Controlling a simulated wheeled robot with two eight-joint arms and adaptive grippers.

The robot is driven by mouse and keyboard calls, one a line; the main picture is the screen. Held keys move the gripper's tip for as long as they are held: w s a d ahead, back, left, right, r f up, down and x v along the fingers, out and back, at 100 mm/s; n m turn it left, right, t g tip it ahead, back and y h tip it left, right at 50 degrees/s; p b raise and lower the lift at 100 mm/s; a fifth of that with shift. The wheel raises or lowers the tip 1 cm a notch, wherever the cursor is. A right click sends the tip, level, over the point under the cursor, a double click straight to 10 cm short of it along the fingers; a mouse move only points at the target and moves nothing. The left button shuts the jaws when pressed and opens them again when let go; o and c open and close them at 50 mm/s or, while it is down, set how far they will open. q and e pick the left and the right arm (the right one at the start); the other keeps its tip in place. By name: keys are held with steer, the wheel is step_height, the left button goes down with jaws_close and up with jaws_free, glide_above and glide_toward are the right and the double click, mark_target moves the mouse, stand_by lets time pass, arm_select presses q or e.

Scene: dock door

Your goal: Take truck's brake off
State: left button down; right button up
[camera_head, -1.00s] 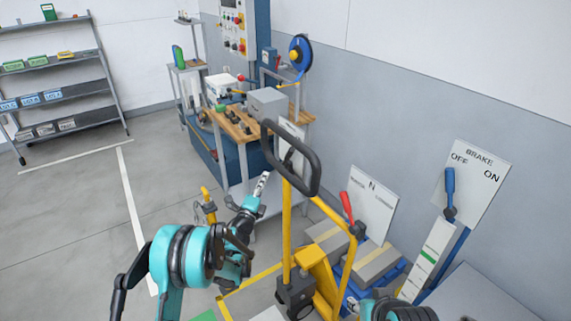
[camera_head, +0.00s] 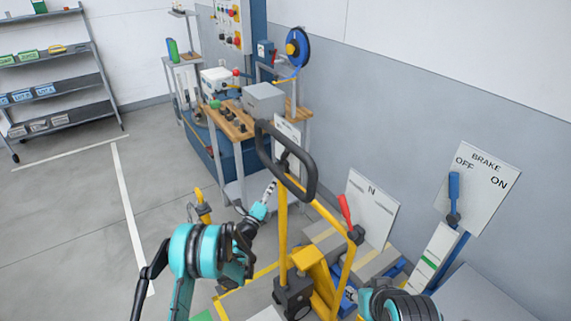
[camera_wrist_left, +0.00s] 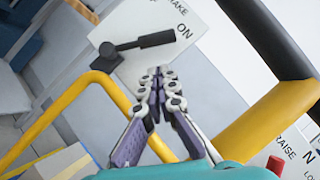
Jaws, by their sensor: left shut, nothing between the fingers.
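The brake lever (camera_head: 453,186) has a blue handle and stands upright in front of a white BRAKE sign (camera_head: 488,180), close to the word OFF and away from ON. In the left wrist view a dark lever (camera_wrist_left: 150,41) crosses the BRAKE sign (camera_wrist_left: 192,22), beyond my fingertips and apart from them. The yellow pallet truck (camera_head: 312,265) has a black loop handle (camera_head: 307,178). My left gripper (camera_head: 271,187) is shut and empty, just left of the truck's mast. It also shows shut in the left wrist view (camera_wrist_left: 160,75). My right gripper is out of view.
A red lever (camera_head: 345,210) with an N sign (camera_head: 374,205) stands between the truck and the brake lever. A workbench (camera_head: 228,120) stands behind the truck, and shelving (camera_head: 55,82) at the far left. The floor at left is open.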

arm_select(q)
steer(key=b, duration=0.3)
glide_toward(283, 158)
steer(key=w+d+r, duration=0.2)
steer(key=w+d, duration=0.2)
steer(key=d, duration=0.1)
steer(key=shift+w+r, duration=0.25)
steer(key=shift+w, duration=0.25)
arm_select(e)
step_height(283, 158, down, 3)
arm_select(q)
steer(key=shift+d, duration=0.1)
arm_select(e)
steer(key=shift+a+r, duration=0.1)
